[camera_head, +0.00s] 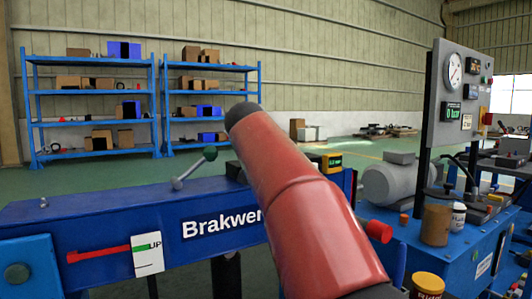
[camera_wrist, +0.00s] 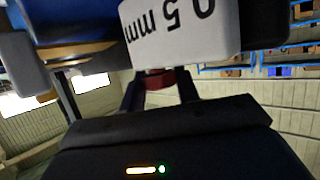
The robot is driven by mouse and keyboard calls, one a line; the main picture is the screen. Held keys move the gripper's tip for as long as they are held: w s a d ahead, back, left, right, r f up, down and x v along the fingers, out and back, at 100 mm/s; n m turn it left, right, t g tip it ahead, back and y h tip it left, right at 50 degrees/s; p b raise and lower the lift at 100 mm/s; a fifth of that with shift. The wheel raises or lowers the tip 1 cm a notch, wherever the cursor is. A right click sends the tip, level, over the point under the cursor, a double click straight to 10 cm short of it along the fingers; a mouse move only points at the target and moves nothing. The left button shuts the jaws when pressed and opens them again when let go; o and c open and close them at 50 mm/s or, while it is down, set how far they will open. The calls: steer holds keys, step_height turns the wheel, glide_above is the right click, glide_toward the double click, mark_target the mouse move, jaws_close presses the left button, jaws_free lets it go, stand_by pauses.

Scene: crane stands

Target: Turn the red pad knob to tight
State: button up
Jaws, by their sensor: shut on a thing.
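In the wrist view, my gripper (camera_wrist: 160,90) has its two dark fingers on either side of a small dark-red knob (camera_wrist: 156,80) and is shut on it. The knob sits just below a white block (camera_wrist: 168,30) marked "0.5 mm", which appears upside down and hides part of it. Any tight or loose marking is not visible. In the head view, my orange-red arm reaches over the blue Brakwerk stand (camera_head: 110,222) and my gripper is hidden. Another red knob (camera_head: 378,231) shows uncovered at the stand's right.
A green-balled lever (camera_head: 209,154) and a red pointer (camera_head: 98,253) beside an "UP" plate are on the stand. A grey motor (camera_head: 392,183), brown jar (camera_head: 436,222) and gauge panel (camera_head: 452,90) stand right. Blue shelves (camera_head: 90,92) stand far behind, with open floor before them.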

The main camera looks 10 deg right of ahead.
steer(key=shift+f, duration=0.2)
steer(key=o, duration=1)
steer(key=shift+c, duration=0.2)
steer(key=shift+r, duration=0.1)
steer(key=shift+b+v, duration=0.55)
steer(key=shift+v, duration=3.35)
